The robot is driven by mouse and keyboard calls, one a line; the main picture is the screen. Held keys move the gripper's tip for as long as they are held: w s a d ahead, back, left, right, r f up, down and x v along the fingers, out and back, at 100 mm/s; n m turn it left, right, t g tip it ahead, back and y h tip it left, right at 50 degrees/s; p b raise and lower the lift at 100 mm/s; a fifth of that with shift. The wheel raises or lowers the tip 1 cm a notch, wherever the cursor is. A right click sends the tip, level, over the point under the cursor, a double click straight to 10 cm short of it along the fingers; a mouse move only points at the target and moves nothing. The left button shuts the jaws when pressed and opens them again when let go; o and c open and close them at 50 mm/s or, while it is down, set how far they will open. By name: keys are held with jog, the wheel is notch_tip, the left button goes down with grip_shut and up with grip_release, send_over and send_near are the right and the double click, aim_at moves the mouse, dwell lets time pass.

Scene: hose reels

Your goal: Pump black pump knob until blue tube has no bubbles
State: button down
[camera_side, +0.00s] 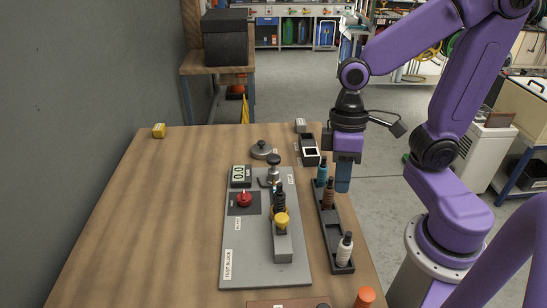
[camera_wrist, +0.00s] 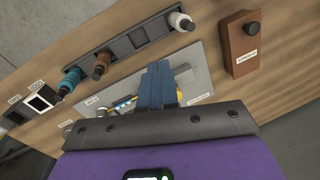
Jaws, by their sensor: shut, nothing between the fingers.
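The grey test block plate (camera_side: 245,265) lies on the wooden table. A dark ribbed, knob-like part (camera_side: 280,198) stands upright on it behind a yellow knob (camera_side: 282,220); I take it for the black pump knob. A small bit of blue (camera_side: 276,185) shows just behind it, perhaps the blue tube; bubbles are too small to tell. My gripper (camera_side: 343,188) points down with blue fingers together and empty, right of the plate near the bottle rack, apart from the knob. In the wrist view my fingers (camera_wrist: 158,85) cover much of the plate (camera_wrist: 196,82).
A black rack (camera_side: 337,238) holds teal (camera_side: 322,172), brown (camera_side: 328,194) and white (camera_side: 345,250) bottles. A red button (camera_side: 244,199), a display (camera_side: 241,174) and a silver knob (camera_side: 274,170) are nearby.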

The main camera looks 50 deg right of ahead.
jog(key=w+r+m+t+y, duration=0.1)
jog(key=w+m+y, duration=0.3)
jog(key=w+m, duration=0.85)
notch_tip(320, 180, up, 2)
jog(key=r+m+t+y, duration=0.1)
jog(key=m+t+y, duration=0.1)
jog(key=m+t, duration=0.6)
send_over(277, 156)
jog(key=shift+s+f+m+g, duration=0.1)
jog(key=shift+f+m+g, duration=0.15)
jog(key=shift+m+g, duration=0.75)
jog(key=shift+n, duration=0.25)
jog(key=shift+f, duration=4.45)
jog(key=shift+f, duration=0.1)
jog(key=shift+f, duration=0.3)
